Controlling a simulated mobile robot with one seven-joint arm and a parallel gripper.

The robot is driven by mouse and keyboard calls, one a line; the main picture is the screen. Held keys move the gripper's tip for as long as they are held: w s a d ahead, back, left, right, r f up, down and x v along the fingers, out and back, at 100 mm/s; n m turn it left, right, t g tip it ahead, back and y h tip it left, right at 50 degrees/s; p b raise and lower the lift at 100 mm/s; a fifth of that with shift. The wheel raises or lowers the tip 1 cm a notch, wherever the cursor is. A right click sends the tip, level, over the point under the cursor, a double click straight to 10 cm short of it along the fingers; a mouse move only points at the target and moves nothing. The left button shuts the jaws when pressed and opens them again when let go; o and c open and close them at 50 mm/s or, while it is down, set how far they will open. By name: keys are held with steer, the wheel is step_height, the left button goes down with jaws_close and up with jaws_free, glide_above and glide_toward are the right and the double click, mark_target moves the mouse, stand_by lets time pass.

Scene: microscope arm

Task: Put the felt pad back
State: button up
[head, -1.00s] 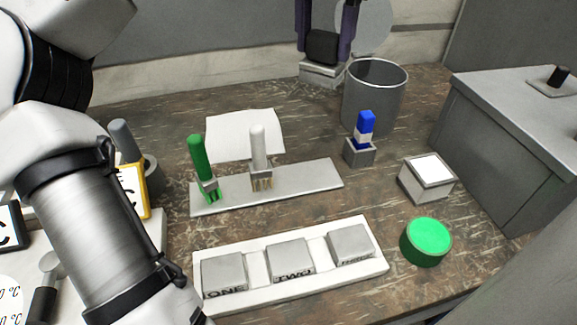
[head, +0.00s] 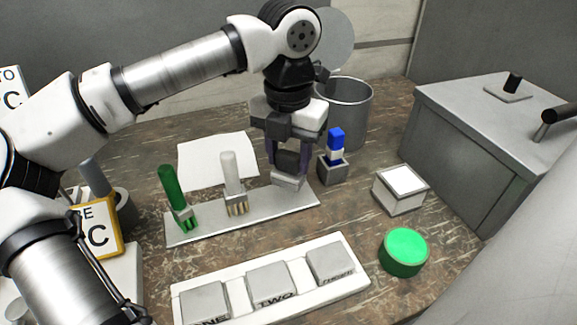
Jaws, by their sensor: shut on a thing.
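My gripper (head: 290,158) is shut on the felt pad (head: 288,181), a small piece with a dark upper part between the fingers and a light grey block below. It is upright over the right end of the pale grey strip (head: 245,218); I cannot tell whether it touches the strip.
A blue-topped piece (head: 336,142) in a grey holder stands close right of my gripper, before a grey bin (head: 350,108). A white-topped box (head: 400,188), a green round tub (head: 404,250) and a tray of labelled blocks (head: 355,283) lie nearer. A large grey box (head: 460,130) fills the right.

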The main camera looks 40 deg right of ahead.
mark_target(288, 169)
steer(key=shift+f, duration=1.65)
steer(key=shift+f, duration=0.1)
steer(key=shift+f, duration=0.15)
steer(key=o, duration=0.9)
steer(key=shift+r, duration=0.2)
step_height(288, 169, up, 12)
steer(key=shift+r, duration=0.1)
